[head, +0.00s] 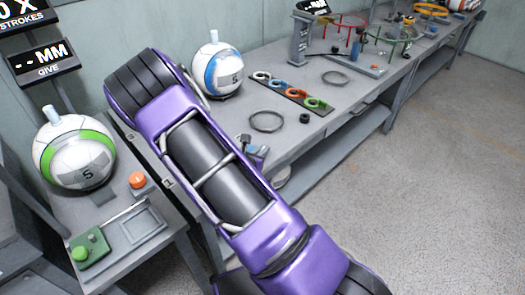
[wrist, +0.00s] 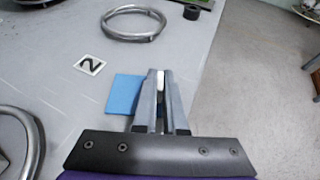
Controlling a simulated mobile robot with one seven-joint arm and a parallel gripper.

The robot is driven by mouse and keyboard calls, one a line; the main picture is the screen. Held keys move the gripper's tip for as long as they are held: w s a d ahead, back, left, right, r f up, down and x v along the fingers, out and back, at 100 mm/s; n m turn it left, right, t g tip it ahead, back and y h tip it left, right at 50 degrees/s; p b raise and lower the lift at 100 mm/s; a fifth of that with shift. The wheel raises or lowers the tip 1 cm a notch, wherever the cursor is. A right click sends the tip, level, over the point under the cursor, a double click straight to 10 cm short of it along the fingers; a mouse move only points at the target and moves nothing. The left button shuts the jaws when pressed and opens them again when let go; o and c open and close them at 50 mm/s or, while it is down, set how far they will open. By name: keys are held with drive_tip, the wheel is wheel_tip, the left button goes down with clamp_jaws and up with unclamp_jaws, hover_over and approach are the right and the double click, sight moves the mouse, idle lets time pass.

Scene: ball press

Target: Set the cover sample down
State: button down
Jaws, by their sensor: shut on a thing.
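My gripper (wrist: 158,78) is shut in the wrist view on a thin whitish piece, which I take for the cover sample (wrist: 160,84). Only a narrow strip of it shows between the two grey fingers. The fingers reach over the grey bench, just right of a flat blue square (wrist: 124,94) and partly in front of it. I cannot tell whether the sample touches the bench. In the head view my purple arm hides most of the gripper and the sample.
A number 2 label (wrist: 90,65), a metal ring (wrist: 134,22) and a small black ring (wrist: 191,10) lie near. Another ring (wrist: 35,135) is at lower left. A blue-striped ball (head: 217,70) and a swatch strip (head: 290,92) stand farther back. The bench edge is close on the right.

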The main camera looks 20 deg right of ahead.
drive_tip(key=c, duration=1)
unclamp_jaws()
drive_tip(key=shift+r, duration=0.2)
drive_tip(key=p+v, duration=0.1)
drive_tip(key=v, duration=1.1)
drive_tip(key=shift+f+p, duration=0.2)
drive_tip(key=shift+p, duration=0.1)
